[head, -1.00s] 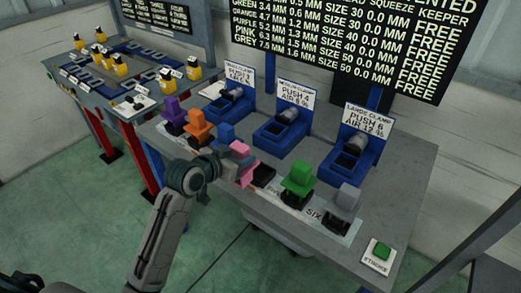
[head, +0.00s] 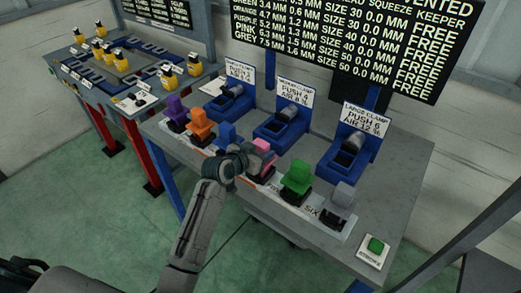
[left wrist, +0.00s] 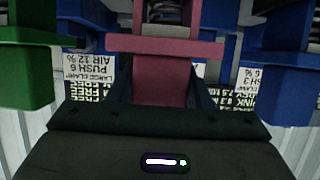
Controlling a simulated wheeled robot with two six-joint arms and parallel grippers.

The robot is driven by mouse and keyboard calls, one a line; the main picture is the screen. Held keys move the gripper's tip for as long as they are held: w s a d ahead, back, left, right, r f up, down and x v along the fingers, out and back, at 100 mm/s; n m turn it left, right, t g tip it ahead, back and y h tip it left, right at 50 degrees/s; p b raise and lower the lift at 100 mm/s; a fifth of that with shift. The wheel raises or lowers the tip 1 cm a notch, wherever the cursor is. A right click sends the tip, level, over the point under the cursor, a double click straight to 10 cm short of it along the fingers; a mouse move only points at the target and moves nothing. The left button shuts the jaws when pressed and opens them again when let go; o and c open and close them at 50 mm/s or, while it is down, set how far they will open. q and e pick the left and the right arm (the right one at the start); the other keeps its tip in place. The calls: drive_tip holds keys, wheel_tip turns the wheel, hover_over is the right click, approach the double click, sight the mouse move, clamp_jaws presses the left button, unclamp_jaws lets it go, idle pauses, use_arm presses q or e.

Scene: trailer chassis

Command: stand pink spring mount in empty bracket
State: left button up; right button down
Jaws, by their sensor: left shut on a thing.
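The pink spring mount (head: 262,145) stands roughly upright in the head view, in the row between the blue and green mounts. My left gripper (head: 240,160) is shut on it from the near left side. The pink mount also fills the middle of the left wrist view (left wrist: 165,65), close in front of the gripper. A black bracket (head: 262,175) shows just under the pink mount. My gripper and the mount hide part of it, and I cannot tell whether the mount rests in it. My right gripper is not in view.
Purple (head: 174,106), orange (head: 201,125), blue (head: 226,134), green (head: 297,175) and grey (head: 342,195) mounts stand in the same row. Blue clamps (head: 343,155) stand behind. A green button (head: 375,245) is at the right front. The grey bench (head: 395,180) is clear at right.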

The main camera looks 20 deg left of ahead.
use_arm(q)
drive_tip(key=shift+f, duration=0.1)
drive_tip(key=o, duration=1.4)
drive_tip(key=shift+s, duration=0.15)
drive_tip(key=b+v, duration=0.2)
drive_tip(key=v, duration=1)
drive_tip(key=shift+r+b, duration=0.2)
drive_tip(key=shift+b, duration=0.2)
